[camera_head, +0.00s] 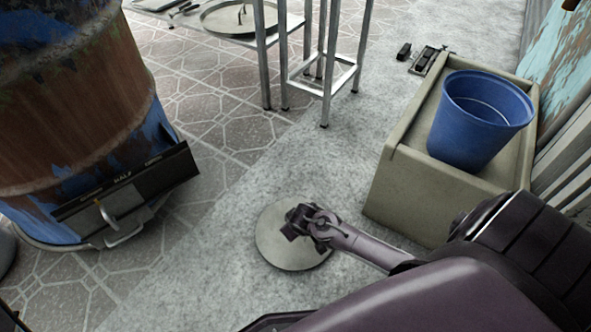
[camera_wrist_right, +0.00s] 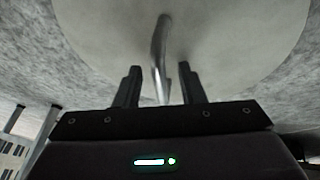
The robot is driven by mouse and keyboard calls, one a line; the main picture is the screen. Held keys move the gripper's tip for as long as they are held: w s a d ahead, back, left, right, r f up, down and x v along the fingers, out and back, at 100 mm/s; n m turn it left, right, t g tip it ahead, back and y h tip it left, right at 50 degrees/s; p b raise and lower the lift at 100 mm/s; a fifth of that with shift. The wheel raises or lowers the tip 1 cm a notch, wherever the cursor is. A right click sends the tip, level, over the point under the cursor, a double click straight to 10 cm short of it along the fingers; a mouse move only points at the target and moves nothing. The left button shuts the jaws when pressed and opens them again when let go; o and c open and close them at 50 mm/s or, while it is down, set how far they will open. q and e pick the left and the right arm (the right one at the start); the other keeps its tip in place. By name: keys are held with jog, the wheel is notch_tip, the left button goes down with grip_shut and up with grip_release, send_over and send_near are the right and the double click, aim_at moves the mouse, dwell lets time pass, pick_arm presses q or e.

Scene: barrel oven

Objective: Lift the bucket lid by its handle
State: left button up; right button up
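A round, flat, pale grey lid (camera_head: 272,243) appears to lie on the grey floor in the head view, in front of the box with the bucket. My right gripper (camera_head: 298,222) is over it and hides its middle. In the right wrist view the lid (camera_wrist_right: 220,50) fills the upper middle, and its thin curved metal handle (camera_wrist_right: 161,45) reaches down between the two fingers of my right gripper (camera_wrist_right: 159,78). The fingers are apart, with gaps on both sides of the handle. A blue bucket (camera_head: 470,130) stands open and uncovered. My left gripper is not in view.
The bucket stands on a beige box (camera_head: 400,195) at the right. A rusty blue barrel (camera_head: 80,100) with a dark panel is at the left. A metal-legged table (camera_head: 325,85) and a shelf with another round handled plate (camera_head: 225,20) are at the back. Floor left of the lid is clear.

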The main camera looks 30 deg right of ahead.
grip_shut()
jog(key=shift+r, duration=0.1)
dwell(0.3)
